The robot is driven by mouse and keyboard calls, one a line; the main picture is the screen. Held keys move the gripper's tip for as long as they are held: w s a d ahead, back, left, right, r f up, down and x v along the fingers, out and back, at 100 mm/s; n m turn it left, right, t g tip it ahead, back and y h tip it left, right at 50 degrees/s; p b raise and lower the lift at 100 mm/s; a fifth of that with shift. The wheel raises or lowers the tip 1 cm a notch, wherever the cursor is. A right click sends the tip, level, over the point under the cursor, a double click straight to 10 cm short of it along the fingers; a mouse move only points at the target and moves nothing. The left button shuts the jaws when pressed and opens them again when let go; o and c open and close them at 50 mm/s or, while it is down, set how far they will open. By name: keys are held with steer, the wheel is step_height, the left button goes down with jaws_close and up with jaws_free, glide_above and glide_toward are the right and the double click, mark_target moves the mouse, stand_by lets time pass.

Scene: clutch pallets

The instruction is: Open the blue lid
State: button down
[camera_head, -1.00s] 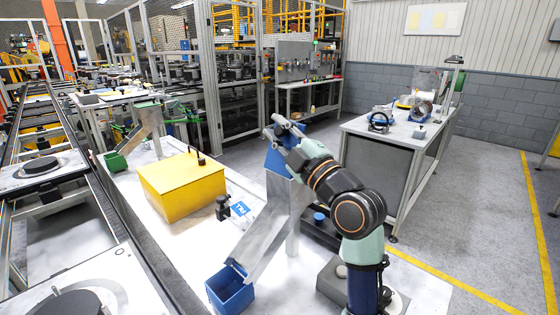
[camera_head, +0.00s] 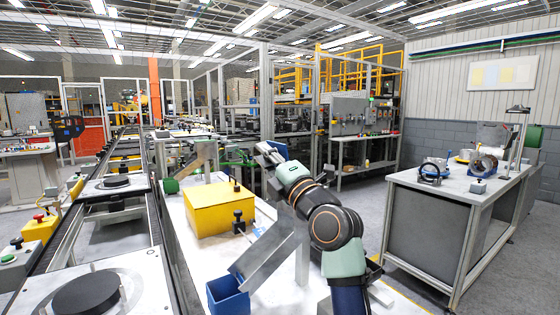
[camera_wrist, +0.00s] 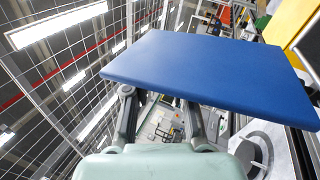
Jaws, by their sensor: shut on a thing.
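The blue lid (camera_wrist: 215,75) is a flat blue panel that fills the upper middle of the wrist view. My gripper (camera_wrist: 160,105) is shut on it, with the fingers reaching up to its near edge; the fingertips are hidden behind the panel. In the head view my gripper (camera_head: 266,156) is raised above the table near the top of the metal chute, and only a small blue part of the lid (camera_head: 278,147) shows beside it. What the lid is attached to, if anything, is hidden.
A yellow box (camera_head: 215,214) with a black knob stands left of my arm. A blue bin (camera_head: 228,297) sits at the foot of the sloping metal chute (camera_head: 270,255). A conveyor (camera_head: 160,230) runs along the left. A grey workbench (camera_head: 430,220) stands to the right, across open floor.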

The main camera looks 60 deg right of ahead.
stand_by(0.3)
steer(key=c, duration=1)
jaws_free()
